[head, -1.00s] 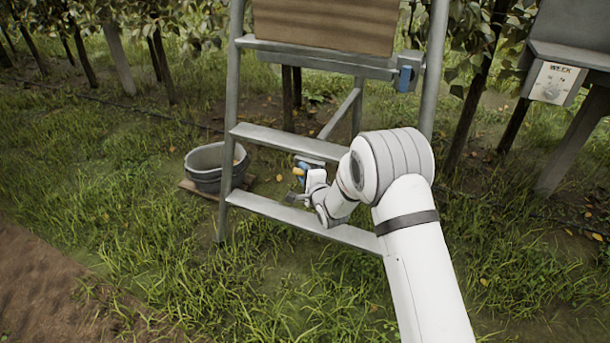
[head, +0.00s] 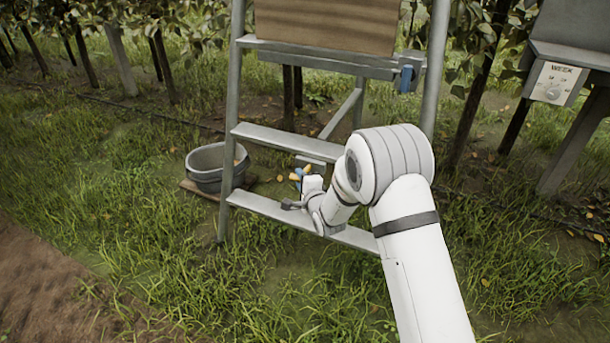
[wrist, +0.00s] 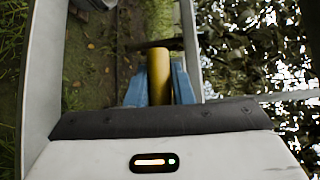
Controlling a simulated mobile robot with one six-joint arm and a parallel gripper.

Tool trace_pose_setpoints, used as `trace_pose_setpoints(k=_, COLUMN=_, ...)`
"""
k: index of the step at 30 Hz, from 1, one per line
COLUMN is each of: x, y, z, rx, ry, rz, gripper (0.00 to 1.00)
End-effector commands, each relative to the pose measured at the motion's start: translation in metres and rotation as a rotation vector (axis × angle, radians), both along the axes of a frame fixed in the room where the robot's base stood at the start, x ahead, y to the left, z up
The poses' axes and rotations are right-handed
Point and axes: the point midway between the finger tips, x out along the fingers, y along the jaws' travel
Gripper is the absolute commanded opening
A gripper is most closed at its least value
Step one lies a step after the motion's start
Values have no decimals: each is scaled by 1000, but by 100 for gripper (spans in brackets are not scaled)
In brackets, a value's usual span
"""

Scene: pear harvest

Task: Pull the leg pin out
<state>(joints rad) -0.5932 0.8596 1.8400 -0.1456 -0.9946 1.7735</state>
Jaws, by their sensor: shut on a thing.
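The leg pin looks like a yellow-gold cylinder (wrist: 159,72). In the wrist view it stands between the two blue fingers of my gripper (wrist: 159,88), which are shut on it. In the head view my gripper (head: 300,176) is small and partly hidden by my wrist, between the two lower rungs of the grey metal ladder stand (head: 232,120). A bit of yellow-orange (head: 294,177) shows at its fingers. A dark bar (wrist: 140,46) crosses behind the pin's far end in the wrist view. I cannot tell whether the pin still sits in a hole.
The lower rung (head: 265,207) passes close under my wrist, and the middle rung (head: 285,141) is above it. A grey tub (head: 205,180) stands on a board at left. A brown box (head: 325,24) sits on top. A WEEK dial box (head: 555,82) is at right.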

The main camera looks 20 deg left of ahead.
Motion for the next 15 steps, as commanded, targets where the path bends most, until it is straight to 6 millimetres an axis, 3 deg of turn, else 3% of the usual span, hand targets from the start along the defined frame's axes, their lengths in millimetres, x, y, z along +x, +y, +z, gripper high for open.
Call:
trace_pose_setpoints(k=3, x=-14, y=1, z=-2, rx=-1, ry=5, rz=1, gripper=0)
trace_pose_setpoints(k=11, x=-17, y=1, z=-4, rx=-5, ry=7, rz=3, gripper=0)
trace_pose_setpoints(k=12, x=-17, y=1, z=-4, rx=-5, ry=7, rz=3, gripper=22)
trace_pose_setpoints(k=15, x=-16, y=1, z=-3, rx=-4, ry=7, rz=3, gripper=29)
